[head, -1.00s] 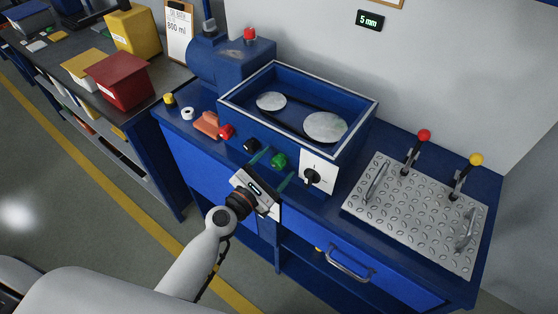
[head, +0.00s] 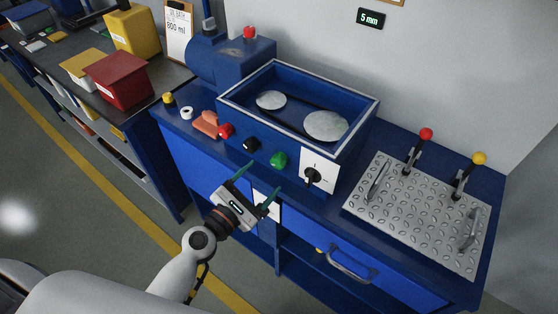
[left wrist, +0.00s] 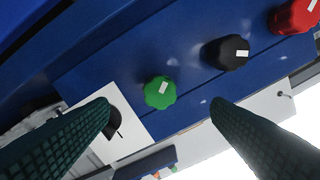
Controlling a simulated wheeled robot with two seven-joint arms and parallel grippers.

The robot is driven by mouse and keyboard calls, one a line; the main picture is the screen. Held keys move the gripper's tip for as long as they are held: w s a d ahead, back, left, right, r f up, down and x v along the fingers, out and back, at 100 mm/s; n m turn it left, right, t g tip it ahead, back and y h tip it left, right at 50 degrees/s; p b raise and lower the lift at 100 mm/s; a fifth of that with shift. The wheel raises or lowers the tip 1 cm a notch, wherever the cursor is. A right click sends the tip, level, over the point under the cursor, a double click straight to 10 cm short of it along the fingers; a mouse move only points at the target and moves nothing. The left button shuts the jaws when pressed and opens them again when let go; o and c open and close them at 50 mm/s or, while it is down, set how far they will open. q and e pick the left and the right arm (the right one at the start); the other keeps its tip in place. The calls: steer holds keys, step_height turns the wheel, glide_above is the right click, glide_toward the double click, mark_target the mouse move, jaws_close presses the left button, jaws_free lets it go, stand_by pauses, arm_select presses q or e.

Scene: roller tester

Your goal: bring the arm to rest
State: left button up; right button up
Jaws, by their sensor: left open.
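My left gripper (head: 257,188) is open and empty in the head view, in front of the blue tester bench and below its knobs. Its two dark green fingers also show spread apart in the left wrist view (left wrist: 160,112). The green knob (head: 279,160) is just beyond the fingers and apart from them; it shows between them in the left wrist view (left wrist: 160,93). The black knob (head: 250,145) and red knob (head: 226,131) sit to its left. The rotary switch (head: 313,176) on its white plate is to the right. My right gripper is in neither view.
The blue tester tray (head: 365,118) holds two pale discs joined by a belt. A metal tread plate (head: 415,212) with two levers lies at the right. A drawer handle (head: 350,265) sticks out at the front. Red bin (head: 122,80) stands on the left bench. Floor at left is clear.

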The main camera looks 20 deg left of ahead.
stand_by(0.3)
arm_select(q)
steer(key=s+a+f+m+g+y, duration=0.1)
steer(key=s+f+m+g, duration=0.25)
steer(key=f, duration=0.65)
steer(key=s+a+f+m+g+y, duration=0.1)
steer(key=s+f+m+g, duration=0.3)
steer(key=f, duration=0.6)
steer(key=s+f+m+y, duration=0.15)
steer(key=f+m, duration=0.35)
steer(key=f, duration=0.6)
steer(key=s+a+f+m+g+y, duration=0.1)
steer(key=s+f+m+g, duration=0.1)
steer(key=s+f+m, duration=0.3)
steer(key=s+a+f+m+g, duration=0.2)
steer(key=s+f+m, duration=0.3)
steer(key=s, duration=0.9)
steer(key=s+a+f+m+g+y, duration=0.1)
steer(key=s+f+m+g, duration=0.3)
steer(key=s+f+m, duration=0.2)
steer(key=s+f, duration=0.2)
steer(key=s, duration=0.2)
steer(key=shift+a+y, duration=0.3)
steer(key=shift+y, duration=0.05)
steer(key=shift+g, duration=0.25)
